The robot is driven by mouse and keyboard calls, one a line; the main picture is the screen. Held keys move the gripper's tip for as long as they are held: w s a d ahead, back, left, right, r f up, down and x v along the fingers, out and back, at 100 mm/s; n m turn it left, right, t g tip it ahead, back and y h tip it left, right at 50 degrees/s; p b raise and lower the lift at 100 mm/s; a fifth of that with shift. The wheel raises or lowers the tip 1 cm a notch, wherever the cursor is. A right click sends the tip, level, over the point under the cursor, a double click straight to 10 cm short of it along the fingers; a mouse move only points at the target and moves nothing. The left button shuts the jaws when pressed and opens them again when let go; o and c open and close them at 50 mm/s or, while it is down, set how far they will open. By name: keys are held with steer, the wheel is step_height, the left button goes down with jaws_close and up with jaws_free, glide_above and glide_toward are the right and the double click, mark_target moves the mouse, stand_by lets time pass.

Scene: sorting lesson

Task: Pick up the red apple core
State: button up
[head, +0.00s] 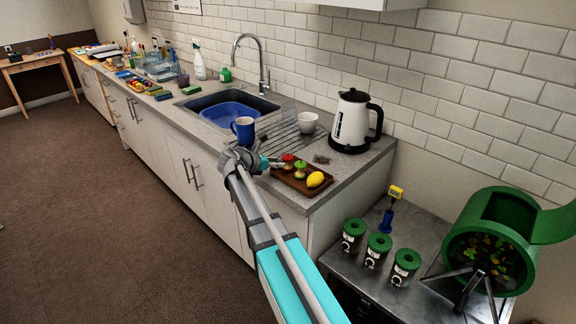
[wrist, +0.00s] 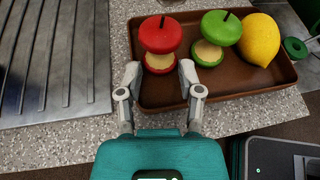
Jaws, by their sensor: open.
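The red apple core (wrist: 160,36) stands in a brown tray (wrist: 240,84) on the counter, with red top and bottom and a pale bitten middle. It also shows in the head view (head: 288,161) at the tray's left end. My gripper (wrist: 160,78) is open and empty in the wrist view. Its two fingertips point at the red apple core and lie just short of it, one to each side of its near end. In the head view my gripper (head: 272,163) is beside the tray's left edge, and its fingers are small there.
A green apple core (wrist: 218,30) and a lemon (wrist: 259,40) share the tray, right of the red one. A ribbed drainer (wrist: 52,60) lies left. The head view shows a blue mug (head: 243,130), a white cup (head: 307,122) and a kettle (head: 351,122) nearby.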

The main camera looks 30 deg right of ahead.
mark_target(287, 163)
steer(key=shift+d, duration=0.1)
steer(key=shift+w+d+f+b, duration=0.1)
steer(key=shift+d+f+b, duration=0.35)
steer(key=shift+d, duration=0.05)
steer(key=shift+b+x, duration=0.75)
steer(key=shift+x, duration=1.1)
jaws_close()
